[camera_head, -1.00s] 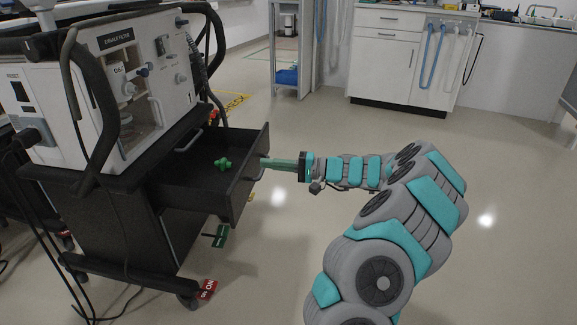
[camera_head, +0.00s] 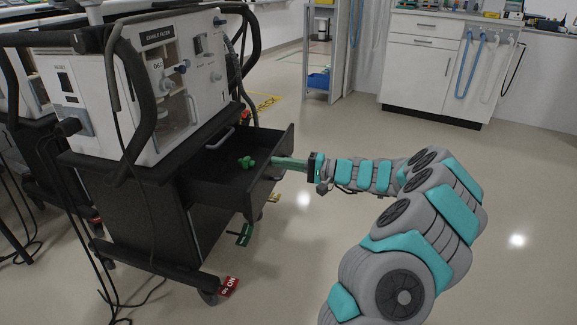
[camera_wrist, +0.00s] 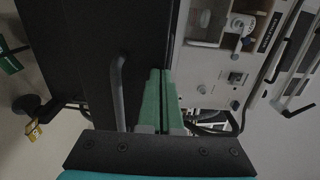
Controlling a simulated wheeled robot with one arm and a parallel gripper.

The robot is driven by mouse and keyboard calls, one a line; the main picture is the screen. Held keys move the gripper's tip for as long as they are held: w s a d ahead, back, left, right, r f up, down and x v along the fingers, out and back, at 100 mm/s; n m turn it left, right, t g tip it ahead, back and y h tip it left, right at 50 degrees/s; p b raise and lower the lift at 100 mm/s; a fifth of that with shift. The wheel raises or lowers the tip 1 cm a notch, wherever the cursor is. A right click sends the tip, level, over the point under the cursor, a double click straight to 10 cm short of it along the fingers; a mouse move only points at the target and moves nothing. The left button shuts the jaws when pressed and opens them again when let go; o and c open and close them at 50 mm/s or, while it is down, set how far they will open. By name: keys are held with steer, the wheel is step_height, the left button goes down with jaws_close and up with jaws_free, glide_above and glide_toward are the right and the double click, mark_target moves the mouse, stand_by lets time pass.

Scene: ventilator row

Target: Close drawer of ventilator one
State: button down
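Ventilator one (camera_head: 95,95) is the white unit on a black cart at the left in the head view. The drawer handle (camera_wrist: 118,95) is just left of the fingers, not gripped. The fingertips seem to meet the drawer front; exact contact is hard to tell.
A red tag (camera_head: 229,287) is by the cart's front wheel, and a green pedal (camera_head: 244,235) is under the drawer. Cables hang at the cart's left. A white cabinet (camera_head: 432,65) and a shelf rack (camera_head: 320,82) stand behind.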

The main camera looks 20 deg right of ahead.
steer(key=b+x, duration=0.3)
steer(key=x, duration=1.3)
steer(key=shift+w+a+b, duration=0.15)
steer(key=shift+a+b, duration=0.1)
steer(key=shift+b, duration=0.15)
